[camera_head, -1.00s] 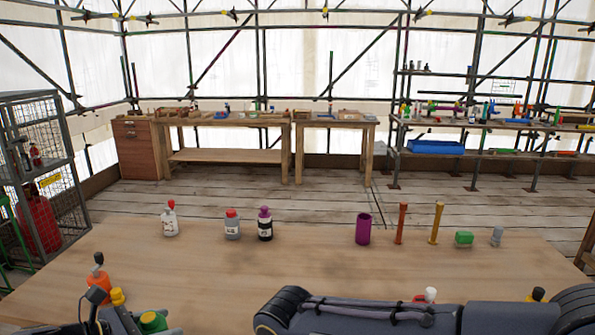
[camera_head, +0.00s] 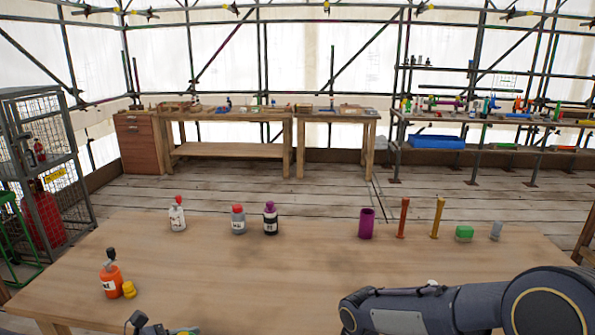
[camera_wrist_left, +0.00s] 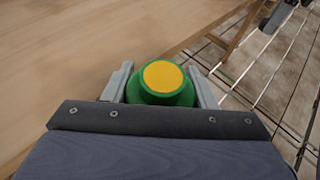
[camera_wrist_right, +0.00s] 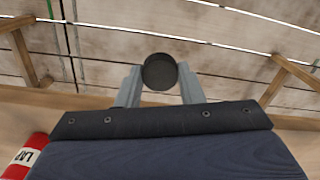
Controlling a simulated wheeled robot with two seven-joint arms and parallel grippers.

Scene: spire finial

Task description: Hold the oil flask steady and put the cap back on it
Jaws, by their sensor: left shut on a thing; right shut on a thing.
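My left gripper (camera_wrist_left: 162,90) is shut on a green flask-like thing (camera_wrist_left: 160,98) with a round yellow top (camera_wrist_left: 163,76). In the head view, a bit of its green and yellow (camera_head: 185,331) shows at the bottom edge. My right gripper (camera_wrist_right: 160,82) is shut on a dark round piece, seen end-on, that looks like a cap (camera_wrist_right: 160,72). In the head view, the right gripper is hidden or out of frame. The two held things are not seen together in any view, and whether the yellow top is a neck or a lid cannot be told.
An orange bottle (camera_head: 110,282) with a yellow piece (camera_head: 129,289) beside it stands at the table's left. Several bottles, a purple cylinder (camera_head: 366,223), two rods and a green block (camera_head: 464,233) stand along the far side. The table's middle (camera_head: 270,285) is clear.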

